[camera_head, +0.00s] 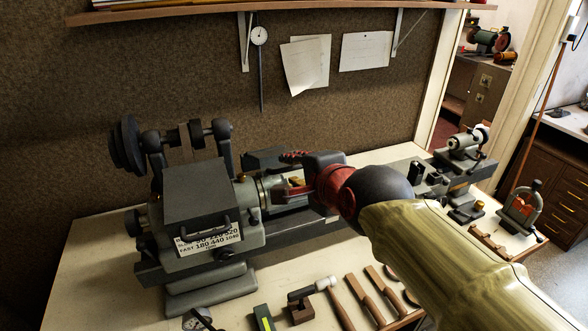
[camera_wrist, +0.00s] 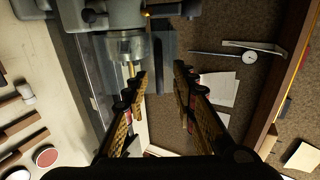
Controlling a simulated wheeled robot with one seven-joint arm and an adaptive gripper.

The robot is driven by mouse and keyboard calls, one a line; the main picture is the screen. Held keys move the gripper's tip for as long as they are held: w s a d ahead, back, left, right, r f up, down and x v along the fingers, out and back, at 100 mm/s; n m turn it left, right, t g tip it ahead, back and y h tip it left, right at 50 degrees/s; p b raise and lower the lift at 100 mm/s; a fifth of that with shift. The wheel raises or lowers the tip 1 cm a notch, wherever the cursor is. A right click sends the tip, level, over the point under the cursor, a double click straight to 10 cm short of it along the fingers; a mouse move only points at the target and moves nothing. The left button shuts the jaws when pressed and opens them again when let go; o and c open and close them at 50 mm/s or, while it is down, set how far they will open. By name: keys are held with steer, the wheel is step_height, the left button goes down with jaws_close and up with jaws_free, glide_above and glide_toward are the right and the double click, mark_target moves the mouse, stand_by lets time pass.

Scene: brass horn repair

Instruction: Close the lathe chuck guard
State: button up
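The lathe (camera_head: 215,215) stands on the bench against the wall. Its silvery chuck (camera_head: 268,190) faces right, and it also shows in the wrist view (camera_wrist: 125,48). A see-through panel that looks like the chuck guard (camera_wrist: 166,62) lies on the wall side of the chuck in the wrist view, leaving the chuck's front uncovered. In the head view a dark grey plate (camera_head: 265,157) behind the chuck may be this guard. My gripper (camera_wrist: 160,74) is open, its fingers apart with nothing clearly between them. It hovers close to the chuck; whether it touches the panel cannot be told.
Hammers and wooden-handled tools (camera_head: 360,298) lie along the bench front. The headstock (camera_head: 198,190) with its belt pulleys is left of the chuck. The tailstock (camera_head: 465,150) is at right. A shelf (camera_head: 280,10) and a hanging gauge (camera_head: 260,36) are on the wall.

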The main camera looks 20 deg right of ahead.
steer(key=v, duration=1.1)
steer(key=shift+s, duration=0.1)
